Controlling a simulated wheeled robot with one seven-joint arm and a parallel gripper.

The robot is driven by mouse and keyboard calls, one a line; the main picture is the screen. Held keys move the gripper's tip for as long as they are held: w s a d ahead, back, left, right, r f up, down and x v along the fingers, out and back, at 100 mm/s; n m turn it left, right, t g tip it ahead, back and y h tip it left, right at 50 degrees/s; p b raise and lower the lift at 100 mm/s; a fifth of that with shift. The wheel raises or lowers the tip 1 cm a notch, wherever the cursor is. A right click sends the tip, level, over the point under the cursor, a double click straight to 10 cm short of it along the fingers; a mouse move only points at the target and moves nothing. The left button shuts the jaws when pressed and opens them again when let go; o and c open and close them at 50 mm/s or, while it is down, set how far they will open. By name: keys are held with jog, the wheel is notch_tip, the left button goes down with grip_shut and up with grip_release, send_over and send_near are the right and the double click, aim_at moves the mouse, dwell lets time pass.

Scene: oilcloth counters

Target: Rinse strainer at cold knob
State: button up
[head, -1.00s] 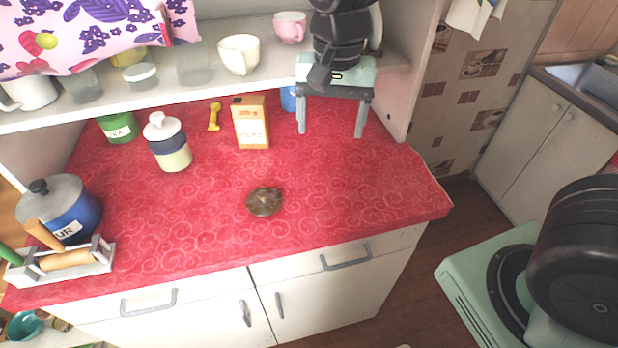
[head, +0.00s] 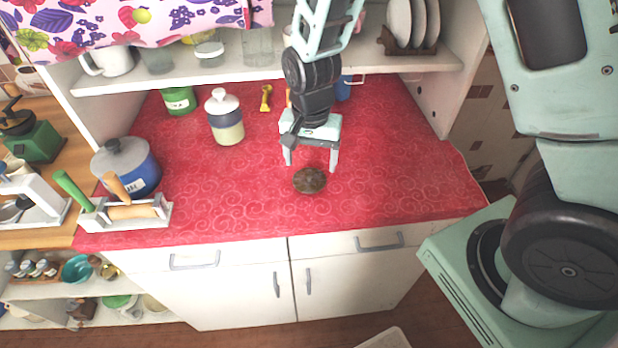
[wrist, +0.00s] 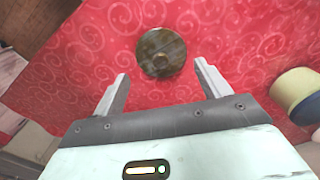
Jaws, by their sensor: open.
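A small round brown object (head: 309,180) lies on the red counter (head: 260,200). In the wrist view this brown object (wrist: 161,52) looks like a dark, glossy disc with a knob in its middle; I cannot tell that it is a strainer. My gripper (head: 311,164) is open and empty, pointing down just behind the disc in the head view. In the wrist view my gripper's fingers (wrist: 161,72) are spread wider than the disc, which lies just ahead of their tips and apart from both. No strainer or cold knob is recognizable in the current views.
A white-lidded jar (head: 224,117), green tin (head: 179,100), blue pot (head: 127,167) and rolling-pin holder (head: 138,214) stand left of the disc. The shelf (head: 270,82) overhangs the back. The counter's front right is clear.

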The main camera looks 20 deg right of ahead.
aim_at(309, 172)
jog(key=shift+a+f+p, duration=0.2)
jog(key=shift+f+p, duration=0.55)
jog(key=shift+f, duration=1.65)
jog(key=c, duration=0.7)
